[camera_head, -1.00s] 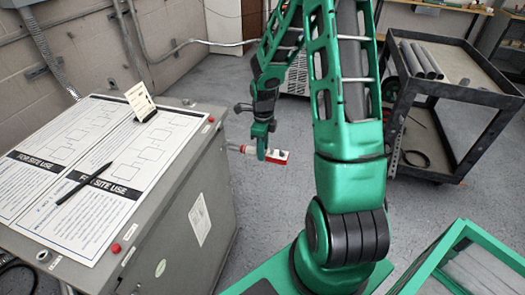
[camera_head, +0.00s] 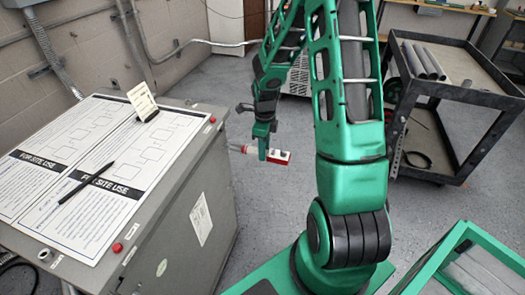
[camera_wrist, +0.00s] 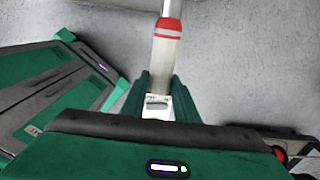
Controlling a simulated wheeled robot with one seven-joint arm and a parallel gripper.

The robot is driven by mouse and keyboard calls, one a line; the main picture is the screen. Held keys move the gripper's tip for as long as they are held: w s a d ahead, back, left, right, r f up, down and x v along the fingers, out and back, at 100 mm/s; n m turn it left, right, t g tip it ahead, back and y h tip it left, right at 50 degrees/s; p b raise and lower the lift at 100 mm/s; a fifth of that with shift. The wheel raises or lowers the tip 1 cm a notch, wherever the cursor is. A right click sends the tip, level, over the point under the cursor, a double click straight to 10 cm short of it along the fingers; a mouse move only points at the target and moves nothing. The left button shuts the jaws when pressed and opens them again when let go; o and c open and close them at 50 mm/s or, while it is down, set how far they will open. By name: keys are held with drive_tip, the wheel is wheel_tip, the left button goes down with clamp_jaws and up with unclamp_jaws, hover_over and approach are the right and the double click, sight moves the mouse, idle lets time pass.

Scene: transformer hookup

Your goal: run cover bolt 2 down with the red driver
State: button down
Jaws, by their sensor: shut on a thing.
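The red driver (camera_head: 281,157) is white and red and lies roughly level in my gripper (camera_head: 263,150), its grey shaft pointing left toward the cabinet. The wrist view shows the driver's pale body with red bands (camera_wrist: 168,42) between the green fingers of my gripper (camera_wrist: 158,98), which are shut on it. The grey cabinet (camera_head: 180,215) stands to the left, apart from the driver. Two red-topped bolts show on its lid, a front one (camera_head: 117,247) and a back right one (camera_head: 213,119). I cannot tell which is cover bolt 2.
Printed sheets (camera_head: 110,205), a black pen (camera_head: 86,183) and an upright card (camera_head: 142,100) are on the lid. A dark cart (camera_head: 470,95) with grey pipes stands at the back right. Open floor lies between cabinet and cart.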

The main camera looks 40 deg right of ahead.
drive_tip(key=shift+w+a, duration=0.9)
drive_tip(key=shift+w, duration=0.3)
idle(4.2)
drive_tip(key=shift+s+d, duration=0.1)
idle(0.3)
drive_tip(key=shift+s+d, duration=0.65)
drive_tip(key=shift+s, duration=0.25)
drive_tip(key=shift+s+d, duration=0.65)
drive_tip(key=shift+s, duration=0.2)
